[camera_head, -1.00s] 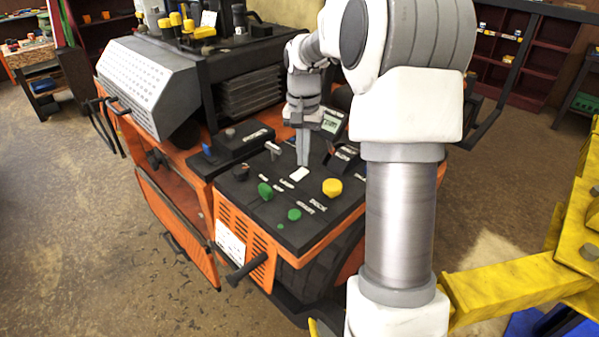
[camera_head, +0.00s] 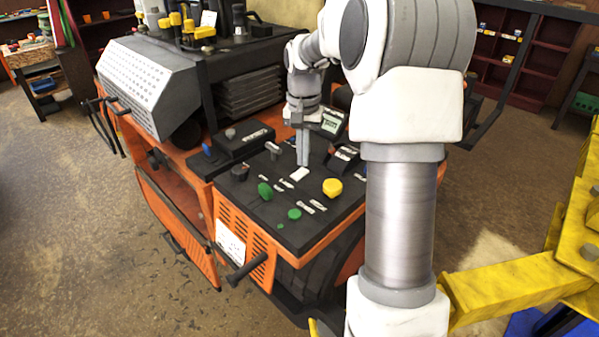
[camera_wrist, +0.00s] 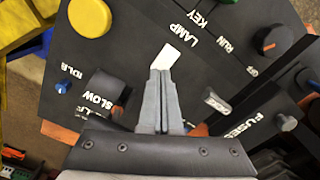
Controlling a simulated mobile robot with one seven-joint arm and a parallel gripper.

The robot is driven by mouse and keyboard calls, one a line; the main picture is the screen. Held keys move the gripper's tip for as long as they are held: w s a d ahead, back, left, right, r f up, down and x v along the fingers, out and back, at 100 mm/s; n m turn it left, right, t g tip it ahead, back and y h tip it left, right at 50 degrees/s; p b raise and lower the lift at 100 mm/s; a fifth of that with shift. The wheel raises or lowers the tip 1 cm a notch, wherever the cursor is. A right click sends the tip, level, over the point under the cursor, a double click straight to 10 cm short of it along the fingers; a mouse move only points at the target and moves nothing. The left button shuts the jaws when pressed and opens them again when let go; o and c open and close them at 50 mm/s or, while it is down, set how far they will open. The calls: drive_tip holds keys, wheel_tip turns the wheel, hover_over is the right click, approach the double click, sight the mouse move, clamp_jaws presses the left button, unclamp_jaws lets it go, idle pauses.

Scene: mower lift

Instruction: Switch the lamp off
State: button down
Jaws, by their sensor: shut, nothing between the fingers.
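The lamp switch is a small white rocker (camera_head: 299,174) on the black control panel (camera_head: 262,208) of the orange machine. In the wrist view the white rocker (camera_wrist: 169,56) lies beside the printed word LAMP. My gripper (camera_head: 303,163) points down with its fingers together and nothing between them. Its tips are right at the rocker's rear end in the head view. In the wrist view my gripper (camera_wrist: 160,72) covers the rocker's near end. I cannot tell whether the tips touch it. No lit lamp shows clearly.
A yellow button (camera_head: 332,187), green buttons (camera_head: 265,191) and a black knob (camera_head: 240,172) surround the rocker. A metal lever (camera_wrist: 216,100) stands close to the fingers. A small display (camera_head: 332,123) is behind. A yellow frame (camera_head: 520,285) stands at the right.

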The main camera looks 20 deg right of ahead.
sight(303, 170)
drive_tip(key=shift+f+b, duration=0.6)
drive_tip(key=shift+f, duration=0.35)
idle(0.3)
drive_tip(key=shift+r+p, duration=2.95)
drive_tip(key=shift+r, duration=0.6)
